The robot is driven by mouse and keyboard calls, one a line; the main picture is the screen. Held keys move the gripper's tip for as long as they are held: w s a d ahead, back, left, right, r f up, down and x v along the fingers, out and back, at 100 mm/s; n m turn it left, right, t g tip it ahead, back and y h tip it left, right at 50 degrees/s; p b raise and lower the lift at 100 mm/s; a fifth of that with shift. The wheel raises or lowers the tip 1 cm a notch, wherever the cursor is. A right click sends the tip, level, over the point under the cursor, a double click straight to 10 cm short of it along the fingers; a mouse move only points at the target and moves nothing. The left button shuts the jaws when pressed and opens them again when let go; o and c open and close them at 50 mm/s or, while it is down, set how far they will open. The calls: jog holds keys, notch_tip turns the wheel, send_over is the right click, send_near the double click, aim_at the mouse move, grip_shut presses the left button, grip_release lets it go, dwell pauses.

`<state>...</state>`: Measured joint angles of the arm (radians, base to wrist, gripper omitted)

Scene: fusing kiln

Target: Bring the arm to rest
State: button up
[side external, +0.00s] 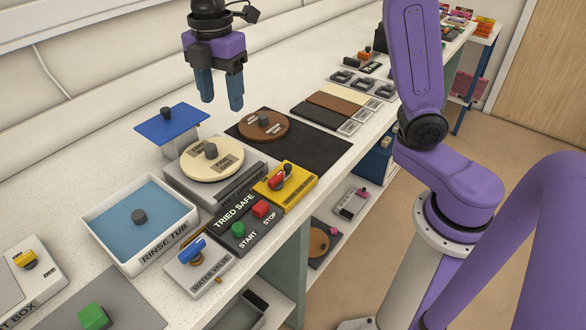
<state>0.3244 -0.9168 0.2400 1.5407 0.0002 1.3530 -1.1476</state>
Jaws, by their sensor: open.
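My gripper (221,104) hangs in the air above the white bench, near the top middle of the side external view. Its two blue fingers point down with a gap between them, and nothing shows in that gap. The fingers are apart from everything on the bench. My purple arm stands at the right; part of the link to the gripper is out of frame at the top.
Around the gripper are a blue-topped stand (172,125), a brown disc (264,126) on a black mat (317,143), and a cream disc (212,160) on a grey block. A rinse tub (100,221), water valve (200,271) and start-stop panel (238,223) stand nearer. Bench behind the gripper is clear.

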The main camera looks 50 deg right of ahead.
jog(key=s+d+f+m, duration=0.2)
jog(key=s+d+f, duration=0.1)
jog(key=s, duration=0.6)
jog(key=s+d+f+m, duration=0.3)
jog(key=s+d, duration=0.1)
jog(key=s, duration=0.4)
jog(key=s+d+f+m, duration=0.2)
jog(key=s+d+f, duration=0.1)
jog(key=s, duration=0.6)
jog(key=shift+s+d+f, duration=0.35)
jog(key=shift+d, duration=0.05)
